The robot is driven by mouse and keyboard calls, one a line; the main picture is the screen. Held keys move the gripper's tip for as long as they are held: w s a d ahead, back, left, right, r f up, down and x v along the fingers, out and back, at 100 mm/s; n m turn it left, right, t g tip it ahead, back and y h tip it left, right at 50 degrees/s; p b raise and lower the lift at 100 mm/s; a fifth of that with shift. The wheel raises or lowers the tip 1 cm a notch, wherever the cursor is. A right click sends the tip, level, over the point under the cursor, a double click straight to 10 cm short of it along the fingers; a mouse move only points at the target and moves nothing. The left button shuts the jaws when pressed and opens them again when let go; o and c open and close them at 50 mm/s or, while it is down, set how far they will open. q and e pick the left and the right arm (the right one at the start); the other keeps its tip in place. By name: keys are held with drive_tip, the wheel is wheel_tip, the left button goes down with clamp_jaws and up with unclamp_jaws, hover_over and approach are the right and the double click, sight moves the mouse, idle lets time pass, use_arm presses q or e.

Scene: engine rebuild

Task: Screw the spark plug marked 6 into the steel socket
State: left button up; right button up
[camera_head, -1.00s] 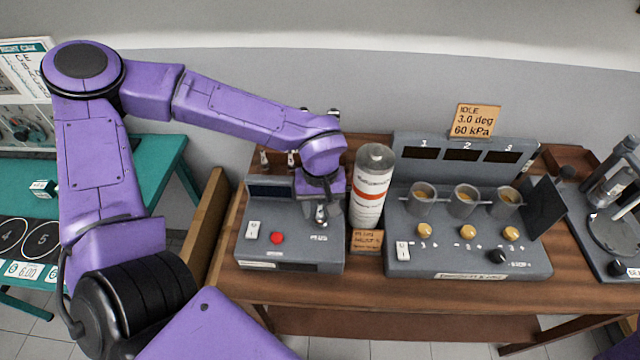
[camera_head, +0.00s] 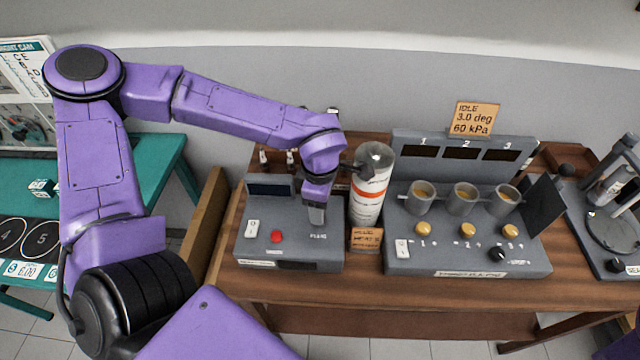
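My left gripper (camera_head: 316,213) points down over the right side of a grey tester box (camera_head: 270,240) with a switch and a red button. Its fingers are seen end-on, and I cannot tell whether they are open or hold a plug. The steel socket is hidden behind my gripper. Small plug-like parts (camera_head: 290,158) stand behind the box; their marks are too small to read, so I cannot pick out the spark plug marked 6. My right gripper is not in view.
A white and orange canister (camera_head: 371,190) stands close to the right of my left gripper. Further right is a grey console (camera_head: 465,255) with three cups and yellow knobs. A wooden side board (camera_head: 208,230) is at left. The bench front (camera_head: 400,292) is clear.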

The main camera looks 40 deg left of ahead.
use_arm(q)
drive_tip(key=c, duration=0.9)
drive_tip(key=shift+o, duration=0.2)
drive_tip(key=m, duration=0.4)
drive_tip(key=shift+m, duration=0.3)
drive_tip(key=m, duration=0.4)
drive_tip(key=shift+m, duration=0.4)
drive_tip(key=m, duration=0.4)
drive_tip(key=shift+s+m, duration=0.1)
drive_tip(key=shift+m, duration=0.3)
drive_tip(key=m, duration=0.5)
drive_tip(key=o, duration=0.9)
